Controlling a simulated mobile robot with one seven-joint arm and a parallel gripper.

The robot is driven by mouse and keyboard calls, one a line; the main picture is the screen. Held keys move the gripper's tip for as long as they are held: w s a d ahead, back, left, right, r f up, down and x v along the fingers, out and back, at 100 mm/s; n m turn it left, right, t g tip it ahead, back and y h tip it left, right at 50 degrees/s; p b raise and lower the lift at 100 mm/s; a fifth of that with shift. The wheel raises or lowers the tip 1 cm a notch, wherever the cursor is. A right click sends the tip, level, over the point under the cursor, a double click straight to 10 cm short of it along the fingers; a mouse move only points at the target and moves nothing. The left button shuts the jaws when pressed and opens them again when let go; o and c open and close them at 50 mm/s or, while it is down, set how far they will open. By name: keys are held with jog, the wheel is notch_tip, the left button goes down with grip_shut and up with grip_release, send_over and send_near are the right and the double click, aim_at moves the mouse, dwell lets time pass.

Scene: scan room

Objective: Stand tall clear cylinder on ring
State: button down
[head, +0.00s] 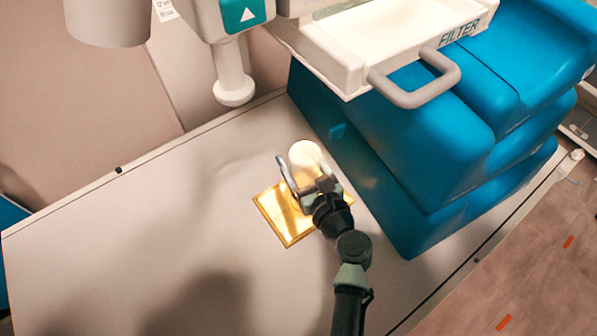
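A pale, cream-coloured round object (305,153), probably the top of the tall cylinder, shows between the fingers of my gripper (304,171). One finger is on its left and one on its right. I cannot tell whether the fingers press on it or stand slightly apart. A shiny gold square plate (270,211) lies on the table under my gripper. My gripper and the round object hide part of the plate. I cannot make out a ring, nor whether the round object rests on the plate or is held above it.
The pale table (130,235) is clear to the left and front. Stacked blue cushions (390,170) stand close on the right of my gripper. A white machine with a tray marked FILTER (385,35), a handle (425,90) and a downward post (232,80) overhangs the back.

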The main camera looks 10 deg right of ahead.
jog(key=shift+w+f+b, duration=0.1)
jog(key=shift+f+b, duration=0.55)
jog(key=shift+f, duration=1.15)
jog(key=shift+f, duration=0.1)
grip_release()
jog(key=shift+f, duration=0.1)
jog(key=shift+s, duration=0.3)
jog(key=v, duration=1.1)
jog(key=shift+s+r, duration=0.25)
jog(key=shift+d, duration=0.15)
